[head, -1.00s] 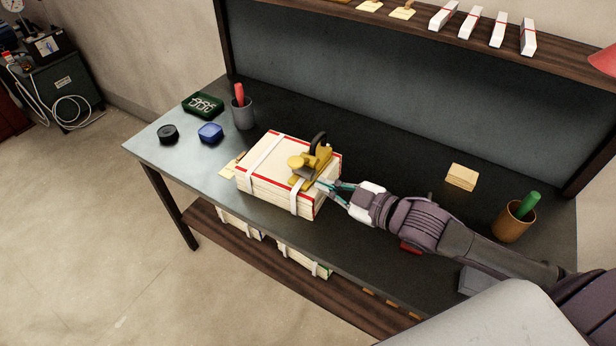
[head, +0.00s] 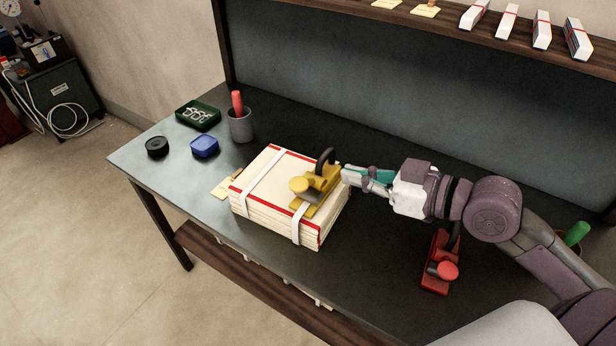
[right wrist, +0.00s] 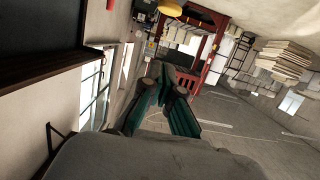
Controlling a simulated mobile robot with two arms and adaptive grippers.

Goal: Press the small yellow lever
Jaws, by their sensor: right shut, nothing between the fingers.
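A yellow tool (head: 318,189) with a black curved handle and a round yellow knob sits on a strapped stack of cream sheets (head: 262,205). I cannot make out a separate small lever on it. My right gripper (head: 346,173) is shut and empty. Its tips are at the tool's right end, close to the black handle; I cannot tell whether they touch. In the right wrist view, the shut teal fingers (right wrist: 163,82) show, with a yellow part at the top edge. My left gripper is not in view.
A red tool (head: 438,265) stands on the dark bench (head: 370,262) below my right arm. A grey cup (head: 240,125), blue box (head: 204,146), black roll (head: 157,147) and green tray (head: 198,115) stand at the left. A shelf with white bundles is above.

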